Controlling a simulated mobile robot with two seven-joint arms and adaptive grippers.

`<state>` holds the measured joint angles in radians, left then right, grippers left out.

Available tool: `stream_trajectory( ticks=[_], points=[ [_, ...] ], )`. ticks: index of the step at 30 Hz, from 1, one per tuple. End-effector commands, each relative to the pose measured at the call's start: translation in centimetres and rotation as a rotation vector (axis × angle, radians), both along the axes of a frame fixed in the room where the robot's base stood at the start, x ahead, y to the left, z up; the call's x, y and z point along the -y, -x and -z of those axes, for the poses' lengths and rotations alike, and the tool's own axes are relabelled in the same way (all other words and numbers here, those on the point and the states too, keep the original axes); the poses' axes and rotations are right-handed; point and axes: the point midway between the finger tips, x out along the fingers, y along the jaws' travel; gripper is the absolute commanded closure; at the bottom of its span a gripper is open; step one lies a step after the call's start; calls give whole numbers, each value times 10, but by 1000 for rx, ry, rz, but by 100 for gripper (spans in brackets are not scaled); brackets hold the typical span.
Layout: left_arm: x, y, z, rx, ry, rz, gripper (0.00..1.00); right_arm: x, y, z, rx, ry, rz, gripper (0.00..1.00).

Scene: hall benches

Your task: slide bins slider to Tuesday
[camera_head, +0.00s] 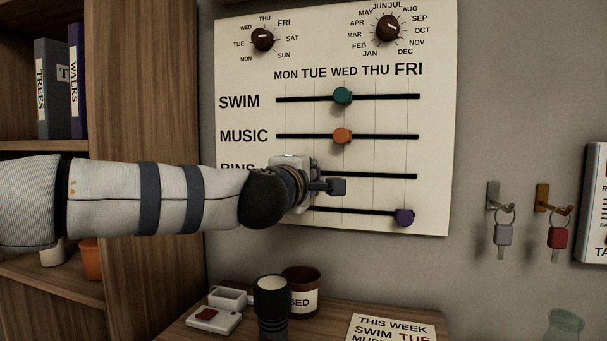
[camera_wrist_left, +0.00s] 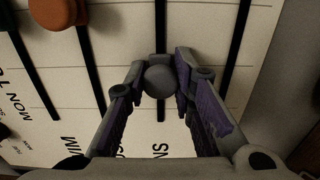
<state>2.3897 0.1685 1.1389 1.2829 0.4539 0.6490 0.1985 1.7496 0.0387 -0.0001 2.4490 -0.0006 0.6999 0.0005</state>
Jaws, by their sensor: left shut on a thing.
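The white wall panel (camera_head: 435,110) has day names along the top and several slider slots below. My left gripper (camera_head: 328,187) is at the BINS row, in front of the panel, and hides part of that row's label and slot. In the left wrist view its two fingers are shut on the grey bins slider knob (camera_wrist_left: 161,82). The knob sits in its slot, nearer the label end than the orange MUSIC knob (camera_head: 342,136), which is at WED. Its exact day is hidden in the head view.
The teal SWIM knob (camera_head: 342,96) is at WED and a purple knob (camera_head: 404,217) is at FRI in the bottom row. Below stand a dark cup (camera_head: 272,310) and a brown jar (camera_head: 303,285). Keys (camera_head: 503,235) hang at right; a bookshelf (camera_head: 140,100) is at left.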

Motion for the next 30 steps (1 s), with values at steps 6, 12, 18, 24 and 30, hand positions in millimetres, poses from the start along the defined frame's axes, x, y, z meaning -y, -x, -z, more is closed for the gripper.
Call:
stream_trajectory(
  ticks=[6, 12, 18, 24, 30],
  points=[
    [-1, -1, 0, -1, 2, -3, 61, 0, 1, 0, -2, 0, 0, 60],
    [-1, -1, 0, -1, 2, -3, 56, 0, 1, 0, -2, 0, 0, 60],
    [-3, 5, 0, 0, 1, -2, 56, 0, 1, 0, -3, 1, 1, 60],
    [-16, 45, -1, 1, 1, 0, 56, 0, 1, 0, -2, 1, 0, 60],
    [-31, 91, -1, 2, 2, -2, 56, 0, 1, 0, -2, 1, 0, 60]
  ],
)
